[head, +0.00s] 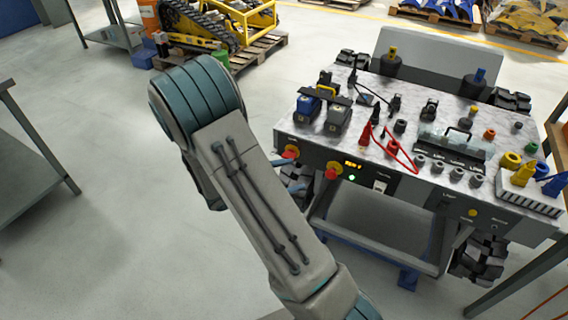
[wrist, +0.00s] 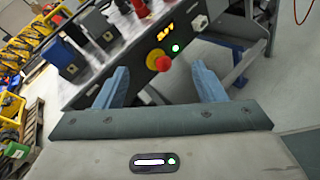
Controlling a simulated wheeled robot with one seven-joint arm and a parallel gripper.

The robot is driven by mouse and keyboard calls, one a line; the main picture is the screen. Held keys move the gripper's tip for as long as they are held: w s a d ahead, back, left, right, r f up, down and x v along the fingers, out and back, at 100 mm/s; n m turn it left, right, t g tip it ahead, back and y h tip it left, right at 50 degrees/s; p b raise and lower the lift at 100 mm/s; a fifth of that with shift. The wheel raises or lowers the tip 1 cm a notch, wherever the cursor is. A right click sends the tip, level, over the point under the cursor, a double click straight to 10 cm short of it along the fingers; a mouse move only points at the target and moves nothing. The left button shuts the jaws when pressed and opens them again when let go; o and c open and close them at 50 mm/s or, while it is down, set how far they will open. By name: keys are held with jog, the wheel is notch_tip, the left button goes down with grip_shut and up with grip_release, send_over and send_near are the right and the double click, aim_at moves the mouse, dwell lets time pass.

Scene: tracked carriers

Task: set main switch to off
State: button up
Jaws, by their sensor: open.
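The workbench cart's front panel (head: 414,192) carries the controls.
A green light (head: 351,177) is lit beside a lit display (head: 353,165) and a white switch (head: 380,186). Batteries (head: 337,115), cables and several plugs crowd the cart top. A tracked yellow vehicle (head: 230,20) stands behind.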

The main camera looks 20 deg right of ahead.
aim_at(289, 156)
jog(key=w+a+f+n+t+b, duration=0.1)
jog(key=w+a+f+n+t, duration=0.4)
jog(key=w+f+n+t, duration=0.5)
jog(key=w+d+f, duration=0.1)
jog(key=w+d, duration=0.5)
jog(key=d, duration=0.4)
jog(key=shift+w+d+f+n+g+y+p, duration=0.15)
jog(key=shift+d+f+n+g+y+p, duration=0.2)
jog(key=shift+d+g+y+p, duration=0.1)
jog(key=c, duration=1)
